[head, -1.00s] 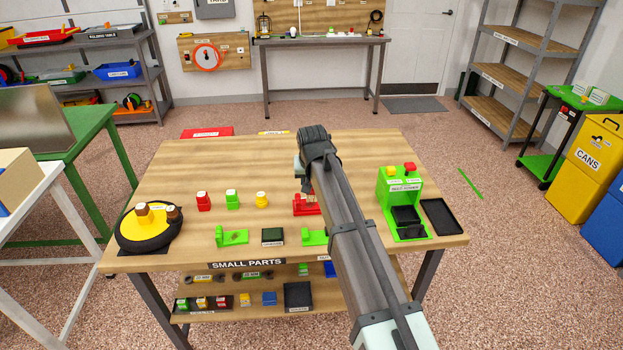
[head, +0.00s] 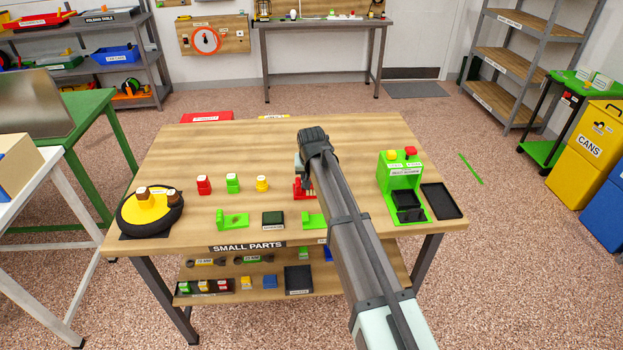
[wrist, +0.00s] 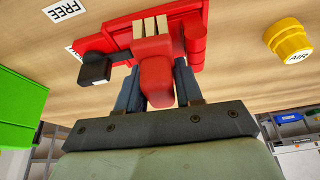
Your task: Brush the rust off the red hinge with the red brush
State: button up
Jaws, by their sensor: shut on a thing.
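In the wrist view, my gripper (wrist: 157,88) is shut on the red brush (wrist: 156,78), with one dark finger on each side of its handle. The brush's pale bristles (wrist: 150,26) lie against or just in front of the red hinge (wrist: 193,32); I cannot tell whether they touch. The hinge has a flat red plate and a round barrel, and a dark block shows at its left. In the head view the red hinge (head: 298,191) is on the table, partly hidden behind my arm. Rust on it cannot be made out.
On the wooden table (head: 210,150), red, green and yellow small items (head: 232,184) stand left of the hinge. Green brackets (head: 233,220) and a dark pad (head: 273,220) lie in front. A green machine (head: 402,180) and black tray (head: 443,201) are right. The table's back is largely clear.

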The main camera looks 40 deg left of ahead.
jog(key=shift+w+a, duration=1.2)
jog(key=s+d, duration=0.4)
jog(key=shift+s+d, duration=0.35)
jog(key=shift+w+a+r, duration=0.1)
jog(key=shift+r, duration=0.1)
notch_tip(320, 180, up, 2)
jog(key=shift+r, duration=2.85)
